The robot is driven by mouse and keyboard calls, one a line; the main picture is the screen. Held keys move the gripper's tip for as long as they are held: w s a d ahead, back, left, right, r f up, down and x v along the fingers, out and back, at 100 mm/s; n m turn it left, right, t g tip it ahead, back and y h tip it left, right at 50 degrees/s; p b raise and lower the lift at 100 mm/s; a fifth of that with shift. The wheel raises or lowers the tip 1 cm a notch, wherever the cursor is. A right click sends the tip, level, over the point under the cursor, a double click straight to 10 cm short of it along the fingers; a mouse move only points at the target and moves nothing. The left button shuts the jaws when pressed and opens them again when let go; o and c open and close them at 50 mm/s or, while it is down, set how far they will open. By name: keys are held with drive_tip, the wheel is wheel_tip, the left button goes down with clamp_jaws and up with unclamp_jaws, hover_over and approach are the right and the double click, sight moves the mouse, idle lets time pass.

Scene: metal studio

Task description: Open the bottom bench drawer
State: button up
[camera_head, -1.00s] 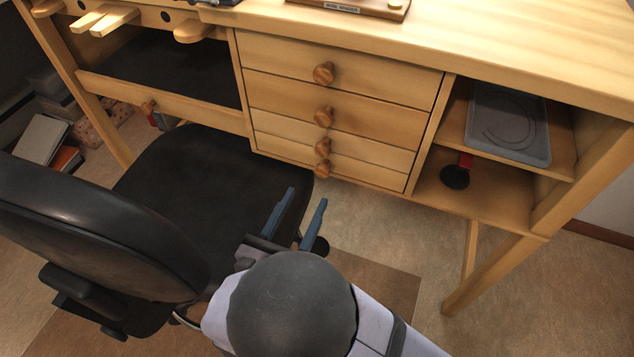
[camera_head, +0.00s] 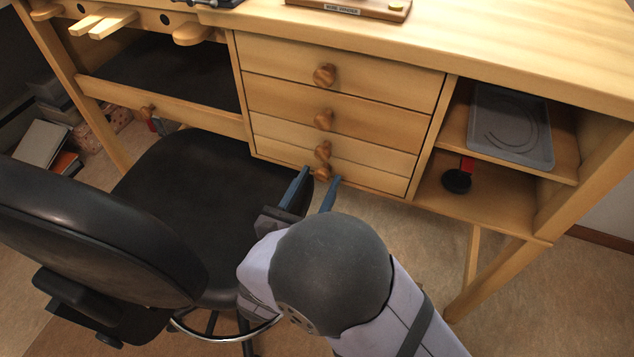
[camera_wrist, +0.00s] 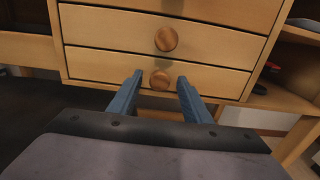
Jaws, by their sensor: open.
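The bottom bench drawer (camera_head: 375,175) is the lowest of several stacked wooden drawers, and its front looks flush with the bench. Its round wooden knob (camera_head: 321,171) shows low on the front; in the wrist view the knob (camera_wrist: 160,79) sits between my fingertips. My gripper (camera_head: 320,178) is open, its two blue fingers one on each side of the knob. A gap shows between the knob and each finger in the wrist view. I cannot tell exactly how far the tips reach along the knob.
A black office chair (camera_head: 215,185) stands close on the left of my gripper. Open shelves on the right hold a grey tray (camera_head: 508,125) and a black-and-red item (camera_head: 458,180). The knob of the drawer above (camera_head: 322,151) is just over the bottom one. Floor right of my arm is clear.

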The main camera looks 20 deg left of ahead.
clamp_jaws()
drive_tip(key=s+p, duration=0.4)
drive_tip(key=s, duration=1.3)
drive_tip(key=shift+p, duration=0.35)
unclamp_jaws()
